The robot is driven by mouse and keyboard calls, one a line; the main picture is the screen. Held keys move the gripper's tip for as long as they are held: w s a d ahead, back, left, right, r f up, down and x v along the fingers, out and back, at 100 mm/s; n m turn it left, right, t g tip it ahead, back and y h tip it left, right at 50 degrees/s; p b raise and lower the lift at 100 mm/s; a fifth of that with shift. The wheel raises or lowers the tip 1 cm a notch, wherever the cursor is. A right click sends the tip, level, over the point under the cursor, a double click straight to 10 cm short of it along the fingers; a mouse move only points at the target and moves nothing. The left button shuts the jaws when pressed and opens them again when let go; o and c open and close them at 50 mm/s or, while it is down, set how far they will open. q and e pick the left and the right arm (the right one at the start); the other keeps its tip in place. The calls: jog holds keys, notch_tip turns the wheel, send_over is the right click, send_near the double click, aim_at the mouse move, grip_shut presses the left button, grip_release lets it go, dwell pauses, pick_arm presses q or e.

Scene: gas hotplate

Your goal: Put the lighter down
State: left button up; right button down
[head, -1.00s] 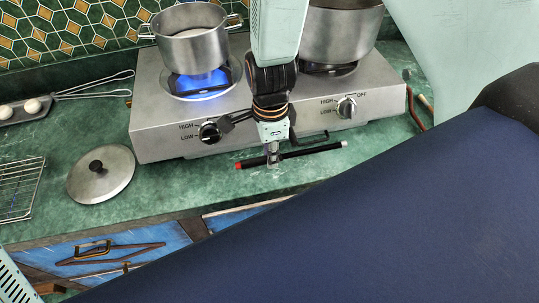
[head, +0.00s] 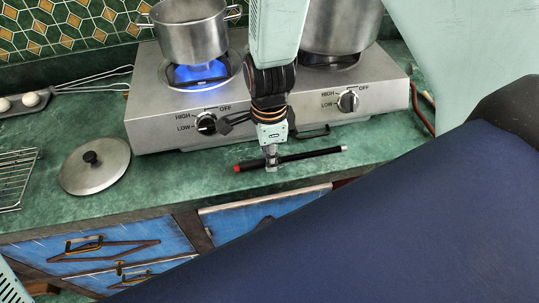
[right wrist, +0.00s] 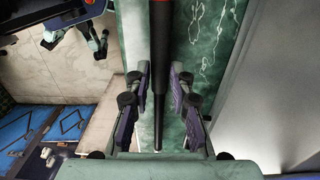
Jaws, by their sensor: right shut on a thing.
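The lighter (head: 307,155) is a long thin black stick with a red end at left and a pale tip at right. It lies roughly level at the front of the green counter (head: 150,190), in front of the hotplate. My right gripper (head: 271,163) comes down from above and is shut on the lighter near its middle. In the right wrist view the lighter (right wrist: 160,60) runs between the two fingers. I cannot tell whether the lighter touches the counter. My left gripper is not in view.
The steel gas hotplate (head: 165,128) stands behind; its left burner has a blue flame under a pot (head: 192,38). A second pot (head: 340,30) is on the right burner. A round lid (head: 93,168) and a wire rack (head: 14,176) lie at left. Blue drawers (head: 120,255) are below the counter edge.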

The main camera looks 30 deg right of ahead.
jog(key=shift+w+d+f, duration=0.1)
jog(key=shift+w+f, duration=0.05)
jog(key=shift+f, duration=0.05)
jog(key=c, duration=1.4)
grip_release()
jog(key=shift+w+f, duration=0.1)
jog(key=shift+w, duration=0.1)
jog(key=shift+o, duration=1.1)
jog(key=shift+s, duration=0.1)
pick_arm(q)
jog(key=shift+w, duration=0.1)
pick_arm(e)
jog(key=shift+s, duration=0.15)
jog(key=shift+r, duration=0.4)
pick_arm(q)
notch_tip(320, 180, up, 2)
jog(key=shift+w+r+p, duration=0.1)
jog(key=shift+p, duration=1)
pick_arm(e)
notch_tip(320, 180, up, 12)
